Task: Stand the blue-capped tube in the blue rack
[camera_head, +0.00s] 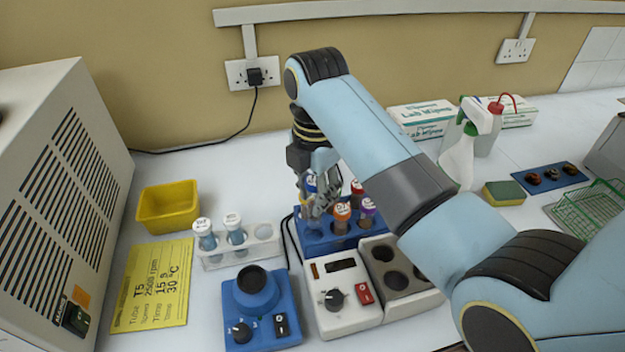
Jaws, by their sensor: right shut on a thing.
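The blue rack (313,241) stands on the bench behind the white heater block, near the middle of the view. My right gripper (318,200) points down over the rack's left part, shut on the blue-capped tube (310,184). Only a bit of the blue cap shows between the fingers; the tube's lower end is hidden, so I cannot tell whether it is inside a hole. My left gripper is out of view.
A white rack (240,254) with two white-capped tubes stands left of the blue rack. A blue vortex mixer (262,305) and the heater block (345,295) are in front.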

